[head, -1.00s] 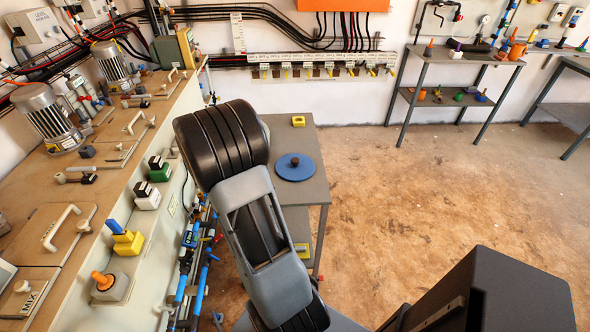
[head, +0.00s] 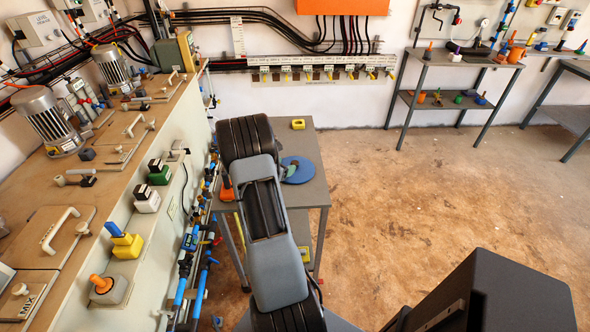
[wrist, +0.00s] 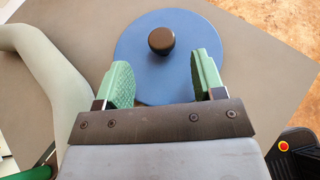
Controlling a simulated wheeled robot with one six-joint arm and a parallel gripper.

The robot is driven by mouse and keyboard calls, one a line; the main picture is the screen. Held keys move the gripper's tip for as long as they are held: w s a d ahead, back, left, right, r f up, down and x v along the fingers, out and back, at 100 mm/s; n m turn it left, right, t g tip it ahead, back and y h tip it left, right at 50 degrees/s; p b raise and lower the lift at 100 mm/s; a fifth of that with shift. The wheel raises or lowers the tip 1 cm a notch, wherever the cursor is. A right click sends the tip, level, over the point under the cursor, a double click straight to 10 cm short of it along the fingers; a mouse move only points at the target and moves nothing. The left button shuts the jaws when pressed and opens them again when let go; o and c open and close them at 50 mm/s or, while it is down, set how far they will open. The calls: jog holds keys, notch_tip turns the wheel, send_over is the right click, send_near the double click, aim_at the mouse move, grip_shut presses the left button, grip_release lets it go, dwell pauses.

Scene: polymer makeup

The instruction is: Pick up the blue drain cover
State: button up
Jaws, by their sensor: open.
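The blue drain cover (head: 303,172) is a flat round disc lying on the grey table, partly hidden by my arm in the head view. In the wrist view the cover (wrist: 185,75) shows a dark round knob (wrist: 161,41) at its middle. My gripper (wrist: 163,80) is open, with its two green fingers over the near part of the disc. The knob lies just beyond the fingertips, between their lines, and nothing is held. In the head view only a bit of a green finger shows beside my arm.
The grey table (head: 317,189) also bears a yellow block (head: 298,124) at its back and an orange object (head: 226,189) at its left. A long bench (head: 190,135) with pipes along its front stands at left. Open floor lies to the right.

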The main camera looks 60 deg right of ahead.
aim_at(292, 163)
jog(key=shift+p+x, duration=0.4)
jog(key=shift+x, duration=2.15)
jog(key=c, duration=1)
jog(key=shift+c, duration=0.3)
jog(key=shift+r, duration=0.15)
